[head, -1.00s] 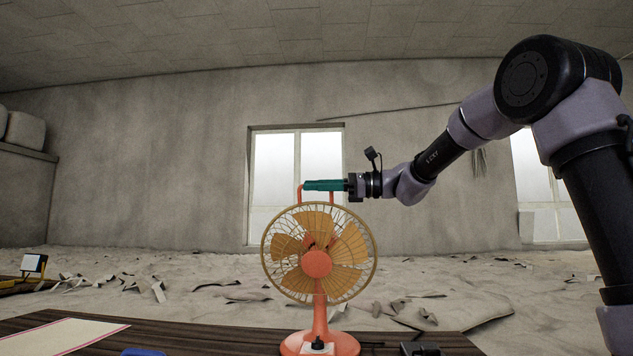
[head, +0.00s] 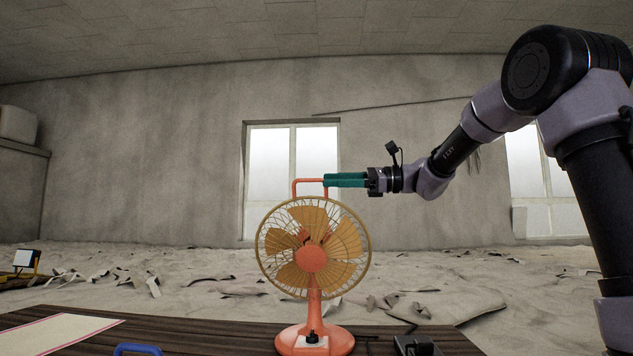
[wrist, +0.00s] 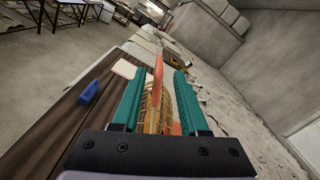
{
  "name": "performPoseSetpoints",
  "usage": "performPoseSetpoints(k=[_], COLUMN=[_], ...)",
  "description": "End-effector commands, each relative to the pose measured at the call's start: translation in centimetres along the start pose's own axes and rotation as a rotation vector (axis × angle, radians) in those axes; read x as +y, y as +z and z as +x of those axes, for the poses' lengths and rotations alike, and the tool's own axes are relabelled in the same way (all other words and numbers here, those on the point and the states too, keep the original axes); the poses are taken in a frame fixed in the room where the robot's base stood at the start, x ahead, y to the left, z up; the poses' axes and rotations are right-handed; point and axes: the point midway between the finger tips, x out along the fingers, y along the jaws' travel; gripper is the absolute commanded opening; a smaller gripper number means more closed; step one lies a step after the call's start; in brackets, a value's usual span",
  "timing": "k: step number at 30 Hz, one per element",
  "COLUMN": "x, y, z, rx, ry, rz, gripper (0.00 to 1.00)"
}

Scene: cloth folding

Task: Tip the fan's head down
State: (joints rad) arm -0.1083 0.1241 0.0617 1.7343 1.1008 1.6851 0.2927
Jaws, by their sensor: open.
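The orange fan (head: 312,259) stands upright on the dark wooden table, its round cage facing the head camera. An orange loop handle (head: 295,186) rises from the top of its head. My gripper (head: 328,181) is level with the top of the handle, its teal fingers pointing left, with their tips at the handle's right side. In the wrist view my gripper (wrist: 154,84) is open. The fan's orange handle (wrist: 158,75) shows edge-on in the gap between the fingers, with the cage (wrist: 152,108) beyond it. I cannot tell whether the fingers touch the handle.
The wooden table (head: 215,335) carries a pale sheet (head: 62,331) at left, a blue handled object (head: 138,349) at the front, also in the wrist view (wrist: 89,92), and a small dark object (head: 415,346) right of the fan's base. Rubble covers the floor behind.

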Motion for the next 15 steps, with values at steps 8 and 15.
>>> performPoseSetpoints(k=[8,15], x=[0.0,0.1], y=[0.0,0.0], z=[-4.2,-4.8], rx=[0.001,0.0], ry=[0.0,0.001], rz=[0.0,0.0], gripper=[0.43,0.43])
